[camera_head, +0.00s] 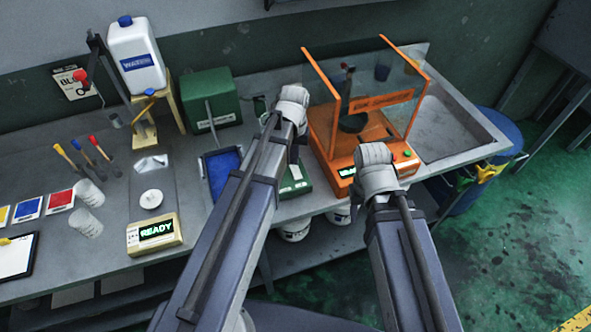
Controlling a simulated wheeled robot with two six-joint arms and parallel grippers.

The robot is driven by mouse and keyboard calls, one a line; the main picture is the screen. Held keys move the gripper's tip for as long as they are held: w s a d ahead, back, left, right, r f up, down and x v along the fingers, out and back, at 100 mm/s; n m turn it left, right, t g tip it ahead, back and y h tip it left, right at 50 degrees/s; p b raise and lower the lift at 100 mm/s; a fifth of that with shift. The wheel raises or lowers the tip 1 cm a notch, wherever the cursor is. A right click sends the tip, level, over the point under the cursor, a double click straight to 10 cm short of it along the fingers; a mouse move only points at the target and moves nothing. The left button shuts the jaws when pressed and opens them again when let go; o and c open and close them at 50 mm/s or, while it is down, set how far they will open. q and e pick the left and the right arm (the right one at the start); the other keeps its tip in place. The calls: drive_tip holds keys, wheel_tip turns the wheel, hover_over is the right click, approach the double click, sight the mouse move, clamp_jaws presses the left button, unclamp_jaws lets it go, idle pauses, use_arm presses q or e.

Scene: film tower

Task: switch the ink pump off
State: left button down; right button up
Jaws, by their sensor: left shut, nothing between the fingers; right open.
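A green box (210,99) with a pale label stands at the back of the bench, left of my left gripper. A thin grey pipe runs down its front toward a blue ink tray (222,168). It looks like the ink pump, but its label is too small to read and I cannot make out a switch. My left gripper (291,97) is shut and empty, over the bench between the green box and the orange machine (358,150). My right gripper (375,157) is open in front of the orange machine. The fingers of both are mostly hidden behind the wrists.
The orange machine has clear guard panels and a green button (407,153). A lower green unit (296,187) is partly behind my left arm. A scale (154,236) reads READY. A white jug (135,58) stands at the back left; a sink (450,118) is at the right.

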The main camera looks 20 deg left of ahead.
sight(295, 169)
use_arm(q)
drive_tip(key=shift+f+b, duration=0.95)
idle(0.9)
drive_tip(key=shift+r, duration=0.1)
wheel_tip(295, 169, up, 7)
drive_tip(key=p, duration=0.7)
drive_tip(key=shift+s+d, duration=0.25)
drive_tip(key=shift+s, duration=0.05)
drive_tip(key=s+d+m+y, duration=0.1)
drive_tip(key=s+d+m, duration=0.3)
drive_tip(key=s+d, duration=0.6)
drive_tip(key=s, duration=0.3)
drive_tip(key=shift+s+m, duration=0.3)
drive_tip(key=shift+s, duration=0.05)
